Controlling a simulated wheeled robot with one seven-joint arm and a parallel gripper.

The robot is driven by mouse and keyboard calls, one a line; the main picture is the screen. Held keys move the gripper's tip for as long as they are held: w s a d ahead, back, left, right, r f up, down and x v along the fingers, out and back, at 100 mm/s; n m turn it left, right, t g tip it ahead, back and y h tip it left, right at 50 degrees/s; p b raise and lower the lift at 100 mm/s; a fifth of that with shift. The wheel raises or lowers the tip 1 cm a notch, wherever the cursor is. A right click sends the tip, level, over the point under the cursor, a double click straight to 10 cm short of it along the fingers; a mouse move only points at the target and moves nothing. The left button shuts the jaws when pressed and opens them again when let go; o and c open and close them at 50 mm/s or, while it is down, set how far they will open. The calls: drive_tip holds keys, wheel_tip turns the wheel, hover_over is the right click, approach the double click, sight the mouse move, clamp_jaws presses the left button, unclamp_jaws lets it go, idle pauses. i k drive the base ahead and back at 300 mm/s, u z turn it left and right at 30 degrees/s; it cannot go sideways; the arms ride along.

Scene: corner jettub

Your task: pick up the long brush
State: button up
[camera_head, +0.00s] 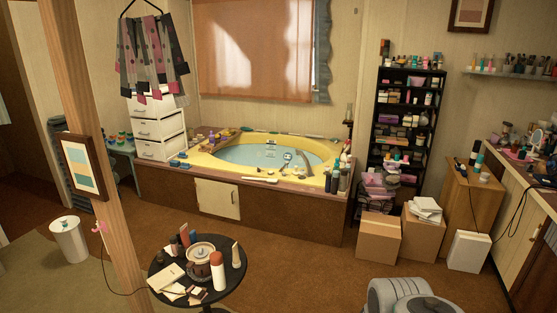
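A long, thin, pale object (259,180) lies flat on the front ledge of the yellow corner tub (205,163). It looks like the long brush, but it is too small to be sure. My gripper is not in view; only a grey part of my own body shows at the bottom right. Nothing is seen touching the pale object.
A round black table (236,275) with bottles and a pot stands in front, beside a wooden post (104,160). Cardboard boxes (379,238) stand right of the tub. Several bottles crowd the tub's right corner. Brown floor before the tub is clear.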

sight(269, 181)
drive_tip(key=u, duration=0.1)
drive_tip(key=i, duration=2.3)
drive_tip(key=u, duration=0.6)
drive_tip(key=i, duration=2.9)
drive_tip(key=u, duration=0.45)
